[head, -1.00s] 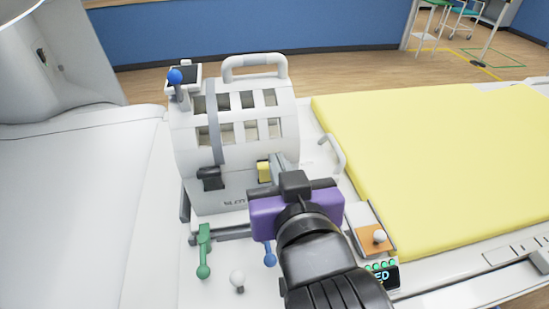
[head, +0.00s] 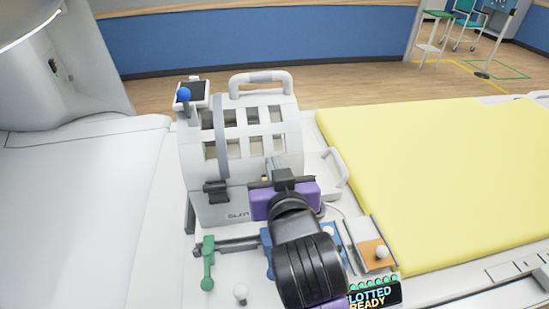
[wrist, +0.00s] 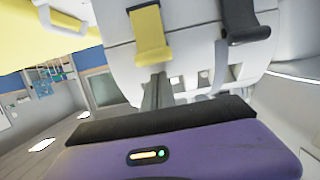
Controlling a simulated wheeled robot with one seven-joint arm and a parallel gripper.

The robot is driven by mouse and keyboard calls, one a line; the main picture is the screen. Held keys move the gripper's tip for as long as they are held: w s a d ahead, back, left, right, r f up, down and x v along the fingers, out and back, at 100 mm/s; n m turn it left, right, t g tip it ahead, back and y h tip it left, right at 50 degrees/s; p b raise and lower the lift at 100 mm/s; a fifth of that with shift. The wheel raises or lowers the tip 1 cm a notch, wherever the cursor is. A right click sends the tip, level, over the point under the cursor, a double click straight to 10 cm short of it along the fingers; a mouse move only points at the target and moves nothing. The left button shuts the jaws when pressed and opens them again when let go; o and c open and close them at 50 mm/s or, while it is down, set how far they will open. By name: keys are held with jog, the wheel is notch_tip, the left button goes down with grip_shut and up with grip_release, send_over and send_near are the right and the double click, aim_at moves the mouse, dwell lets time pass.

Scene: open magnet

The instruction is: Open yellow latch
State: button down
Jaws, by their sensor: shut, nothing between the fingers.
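The yellow latch (wrist: 150,36) hangs on the white cage-like coil (head: 255,125), at the top middle of the wrist view. In the head view only a small bit of yellow (head: 264,179) shows beside my purple gripper body, which hides the rest. My gripper (wrist: 156,91) has its grey fingers together and empty. In the wrist view the fingers reach toward the coil with their tips close to the latch's end. I cannot tell whether they touch it. My gripper also shows in the head view (head: 273,166), in front of the coil's lower right.
A black latch (wrist: 242,25) sits beside the yellow one. A green lever (head: 208,265), a white knob (head: 240,292) and a lit display (head: 374,297) are in front. A yellow pad (head: 440,180) lies to the right. A blue-topped lever (head: 184,95) stands at the upper left.

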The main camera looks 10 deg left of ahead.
jog(key=shift+s+d+f, duration=0.1)
jog(key=shift+s+f, duration=0.35)
jog(key=shift+f, duration=0.25)
jog(key=shift+f, duration=0.1)
jog(key=shift+s+t+b, duration=0.25)
jog(key=shift+t+b, duration=0.15)
jog(key=shift+b, duration=0.45)
